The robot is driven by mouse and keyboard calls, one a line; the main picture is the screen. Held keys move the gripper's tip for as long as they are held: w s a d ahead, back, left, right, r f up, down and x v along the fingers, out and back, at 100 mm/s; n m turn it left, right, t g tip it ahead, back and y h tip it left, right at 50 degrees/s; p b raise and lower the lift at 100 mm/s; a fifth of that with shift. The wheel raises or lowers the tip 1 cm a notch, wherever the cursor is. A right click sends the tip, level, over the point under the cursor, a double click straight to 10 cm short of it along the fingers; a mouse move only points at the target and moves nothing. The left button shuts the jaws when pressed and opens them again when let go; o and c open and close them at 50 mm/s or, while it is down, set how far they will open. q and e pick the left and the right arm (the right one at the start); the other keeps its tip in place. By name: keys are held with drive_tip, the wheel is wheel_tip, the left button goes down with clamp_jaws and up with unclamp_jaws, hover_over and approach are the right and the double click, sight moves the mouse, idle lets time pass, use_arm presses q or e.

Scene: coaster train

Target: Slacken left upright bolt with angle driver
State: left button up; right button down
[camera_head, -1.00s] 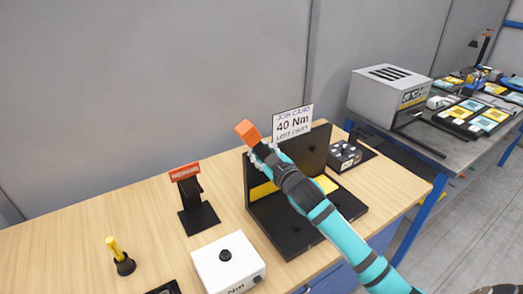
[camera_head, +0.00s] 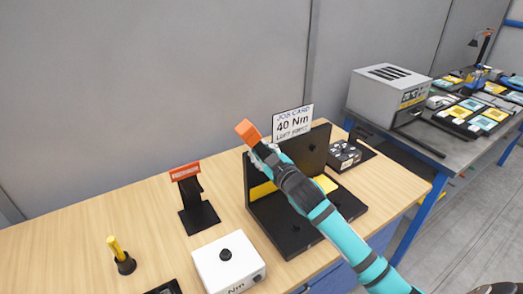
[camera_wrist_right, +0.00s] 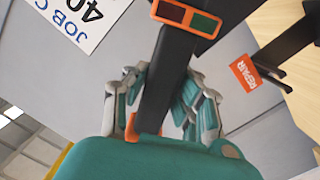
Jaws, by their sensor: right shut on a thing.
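My right gripper (camera_head: 264,152) is shut on the angle driver, whose orange end (camera_head: 247,131) points up and left in the head view. In the right wrist view the fingers (camera_wrist_right: 160,95) close around the driver's dark body (camera_wrist_right: 172,72), which has an orange-framed red and green display. The driver is in front of the black fixture (camera_head: 315,150), which has an upright plate, a flat base and yellow parts. My arm crosses the fixture and hides part of it. The left upright bolt cannot be made out. My left gripper is not in view.
A job card (camera_head: 293,122) reading 40 Nm stands behind the fixture. A white Nm box (camera_head: 226,268), a black stand with a red sign (camera_head: 185,172) and a yellow-handled tool (camera_head: 115,246) stand left. A black box (camera_head: 343,155) is right. The back-left wooden tabletop is clear.

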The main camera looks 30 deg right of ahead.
drive_tip(key=shift+s+r, duration=0.1)
drive_tip(key=shift+r, duration=0.25)
idle(0.3)
